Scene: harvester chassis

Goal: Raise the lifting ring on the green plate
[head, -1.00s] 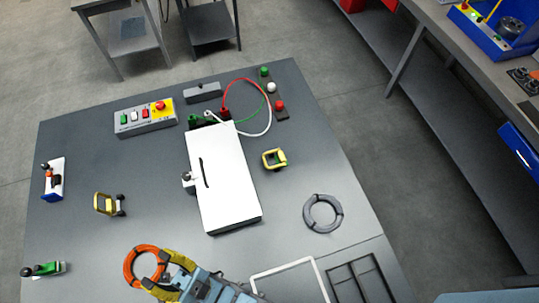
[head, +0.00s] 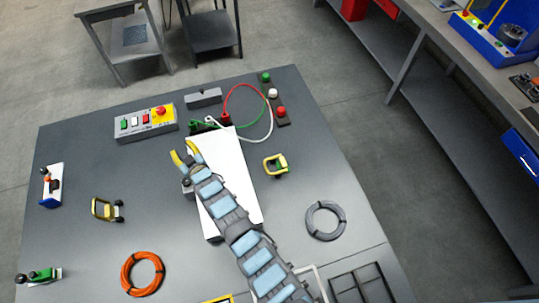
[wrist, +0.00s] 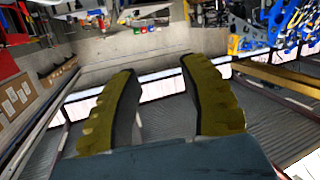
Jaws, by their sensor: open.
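I cannot clearly tell a green plate with a lifting ring. Another yellow loop (head: 104,209) with dark knobs stands at the left. A small green part with a dark knob (head: 40,275) sits at the lower left. My gripper (head: 184,152) is open and empty in the head view, at the upper left of the white box. The wrist view shows its two yellow fingers spread apart (wrist: 160,90), with nothing between them.
My arm covers much of the white box (head: 250,200). An orange coil (head: 142,254) and a grey coil (head: 325,205) lie on the table. A button box (head: 146,121), wires and coloured knobs (head: 273,93) are at the back.

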